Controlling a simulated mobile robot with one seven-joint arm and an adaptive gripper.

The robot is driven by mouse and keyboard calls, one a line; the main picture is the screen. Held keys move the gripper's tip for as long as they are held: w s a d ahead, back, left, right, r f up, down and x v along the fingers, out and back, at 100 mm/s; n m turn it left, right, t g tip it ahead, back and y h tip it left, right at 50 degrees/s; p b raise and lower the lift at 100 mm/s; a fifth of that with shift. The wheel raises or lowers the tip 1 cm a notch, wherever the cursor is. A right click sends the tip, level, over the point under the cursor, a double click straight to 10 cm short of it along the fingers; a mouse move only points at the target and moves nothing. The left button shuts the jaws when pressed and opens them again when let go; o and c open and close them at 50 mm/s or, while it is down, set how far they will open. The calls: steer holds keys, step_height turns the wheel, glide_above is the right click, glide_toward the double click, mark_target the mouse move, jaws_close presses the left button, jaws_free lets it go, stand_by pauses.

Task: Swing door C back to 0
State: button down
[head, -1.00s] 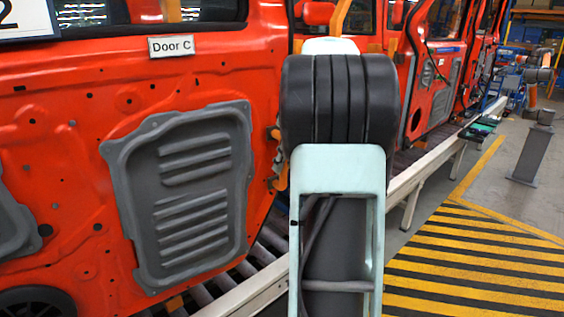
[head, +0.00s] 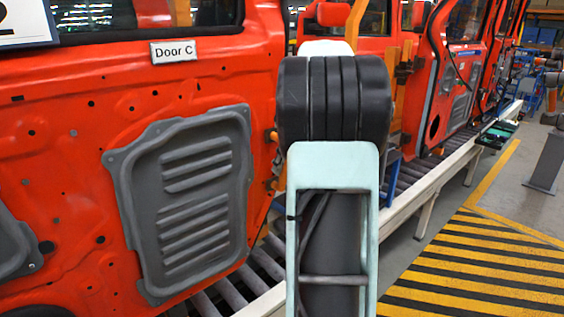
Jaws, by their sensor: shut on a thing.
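Door C (head: 75,150) is a red door panel with a grey ribbed cover (head: 190,195) and a white label, "Door C" (head: 174,52). It fills the left of the head view, its right edge near the middle of the picture. Its window opening is at the top, cut off by the frame. My arm, with a black ribbed joint and a pale link, stands in front of the door's right edge. My gripper does not show, so its contact with the door cannot be seen.
Behind stand more red bodies (head: 462,82) along a roller conveyor (head: 412,172) with a pale side rail (head: 428,192). A yellow-black striped floor area (head: 480,262) at the right is open. A grey post (head: 548,160) stands at the far right. A numbered sign (head: 25,22) is at top left.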

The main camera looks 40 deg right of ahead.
steer(key=shift+w+a+r, duration=0.15)
steer(key=shift+w+r, duration=0.25)
steer(key=shift+w, duration=0.2)
steer(key=c, duration=2.2)
jaws_free()
steer(key=shift+w+f, duration=0.1)
steer(key=o, duration=0.4)
steer(key=shift+w+f, duration=0.3)
steer(key=shift+w, duration=0.05)
steer(key=shift+c, duration=0.2)
steer(key=shift+s+r, duration=0.1)
steer(key=shift+s, duration=0.25)
steer(key=v, duration=1.2)
